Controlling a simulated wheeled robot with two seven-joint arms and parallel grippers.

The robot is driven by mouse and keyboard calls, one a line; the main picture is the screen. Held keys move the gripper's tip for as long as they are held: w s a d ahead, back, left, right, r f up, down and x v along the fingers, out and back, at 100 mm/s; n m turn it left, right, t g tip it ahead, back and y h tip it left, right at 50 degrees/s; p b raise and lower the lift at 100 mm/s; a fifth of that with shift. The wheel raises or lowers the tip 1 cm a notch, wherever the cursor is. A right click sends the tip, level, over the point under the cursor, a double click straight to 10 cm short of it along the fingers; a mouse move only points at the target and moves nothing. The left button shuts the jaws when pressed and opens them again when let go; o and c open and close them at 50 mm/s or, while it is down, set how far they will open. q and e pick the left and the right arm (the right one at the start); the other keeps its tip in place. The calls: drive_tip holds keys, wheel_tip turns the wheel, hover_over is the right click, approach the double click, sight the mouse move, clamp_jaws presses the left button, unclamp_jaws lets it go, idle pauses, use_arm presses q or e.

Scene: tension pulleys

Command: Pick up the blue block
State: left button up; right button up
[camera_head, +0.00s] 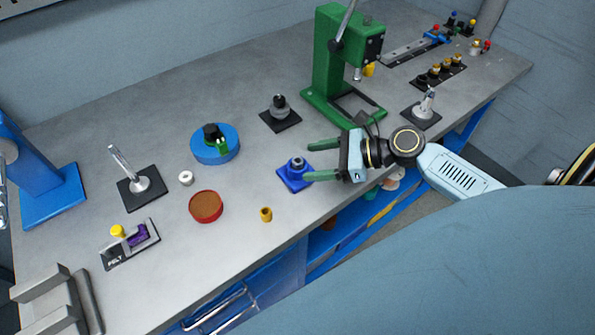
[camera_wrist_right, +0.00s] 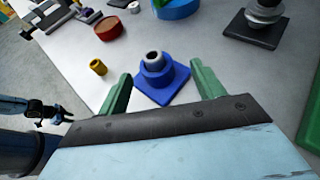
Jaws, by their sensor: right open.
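The blue block (camera_head: 294,175) is a square blue base with a round blue boss and a grey ring on top. It stands on the grey bench near the front edge, and it also shows in the right wrist view (camera_wrist_right: 160,81). My right gripper (camera_head: 308,160) comes in from the right with its green fingers apart, pointing at the block. In the right wrist view the open fingers (camera_wrist_right: 160,84) lie to either side of the block, with nothing held.
A yellow bushing (camera_head: 266,214) and a red round dish (camera_head: 206,206) stand left of the block. A blue round pulley (camera_head: 215,144) and a dark-based grey part (camera_head: 280,113) are behind it. A green press (camera_head: 341,65) stands at the back right.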

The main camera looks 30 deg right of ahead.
sight(303, 164)
drive_tip(key=x, duration=0.5)
drive_tip(key=shift+s+a+f, duration=0.1)
drive_tip(key=shift+s+a, duration=0.1)
drive_tip(key=shift+s, duration=0.1)
drive_tip(key=c, duration=1.3)
